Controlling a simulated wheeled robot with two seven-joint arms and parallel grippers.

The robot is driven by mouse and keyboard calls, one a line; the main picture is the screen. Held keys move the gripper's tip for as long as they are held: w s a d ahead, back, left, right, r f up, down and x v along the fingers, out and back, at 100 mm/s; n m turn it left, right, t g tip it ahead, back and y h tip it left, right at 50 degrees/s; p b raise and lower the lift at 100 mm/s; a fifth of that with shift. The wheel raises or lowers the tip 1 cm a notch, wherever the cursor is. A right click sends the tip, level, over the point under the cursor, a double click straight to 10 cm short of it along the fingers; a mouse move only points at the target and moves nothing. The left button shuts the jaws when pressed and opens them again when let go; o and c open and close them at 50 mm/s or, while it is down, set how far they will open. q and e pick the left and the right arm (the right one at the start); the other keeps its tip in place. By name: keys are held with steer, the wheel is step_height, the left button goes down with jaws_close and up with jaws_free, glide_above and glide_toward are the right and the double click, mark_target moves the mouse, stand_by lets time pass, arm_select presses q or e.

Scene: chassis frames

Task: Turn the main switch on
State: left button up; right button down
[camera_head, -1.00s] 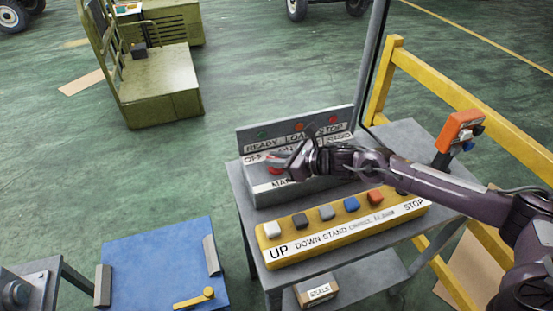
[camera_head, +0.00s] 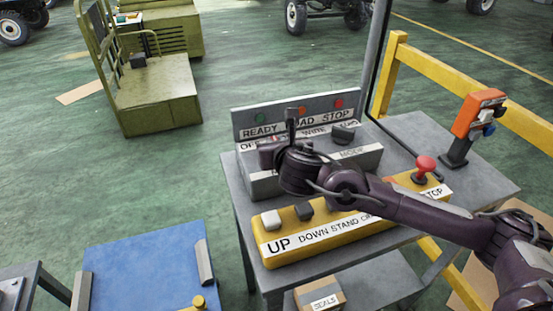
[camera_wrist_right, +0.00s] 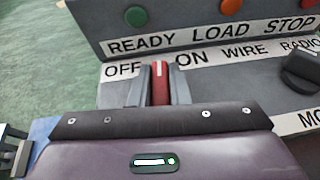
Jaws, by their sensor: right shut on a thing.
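The main switch is a red handle (camera_wrist_right: 160,84) with a pale mark, on the sloped grey control box (camera_head: 368,158). In the right wrist view it stands roughly upright between the OFF label (camera_wrist_right: 121,69) and the ON label (camera_wrist_right: 188,58). My right gripper (camera_wrist_right: 159,90) has one grey finger on each side of the handle and is shut on it. In the head view my right gripper (camera_head: 276,150) is over the left part of the box and mostly hides the switch. My left gripper is not in view.
A dark mode knob (camera_head: 343,134) sits right of the switch. A yellow button panel (camera_head: 285,252) with a red STOP button (camera_head: 425,166) is in front, under my right arm. An orange pendant (camera_head: 474,115) stands at the right, near a yellow rail (camera_head: 430,88).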

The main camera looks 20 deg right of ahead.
steer(key=m+h+b, duration=0.2)
steer(key=h+b, duration=0.1)
steer(key=shift+a+f+m, duration=0.1)
steer(key=shift+m, duration=0.3)
steer(key=shift+m+g+h+b, duration=0.35)
steer(key=shift+m+g+h, duration=0.05)
steer(key=shift+h, duration=0.2)
steer(key=shift+r+m+g+h, duration=0.2)
steer(key=shift+m+g+h, duration=0.2)
steer(key=shift+m+h, duration=0.45)
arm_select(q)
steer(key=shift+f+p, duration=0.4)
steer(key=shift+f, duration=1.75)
arm_select(e)
steer(key=shift+m+g+h, duration=0.8)
steer(key=shift+m+h, duration=0.35)
steer(key=shift+h, duration=0.1)
steer(key=c, duration=1.4)
jaws_free()
steer(key=shift+g, duration=0.3)
steer(key=shift+o, duration=0.2)
steer(key=shift+f, duration=0.1)
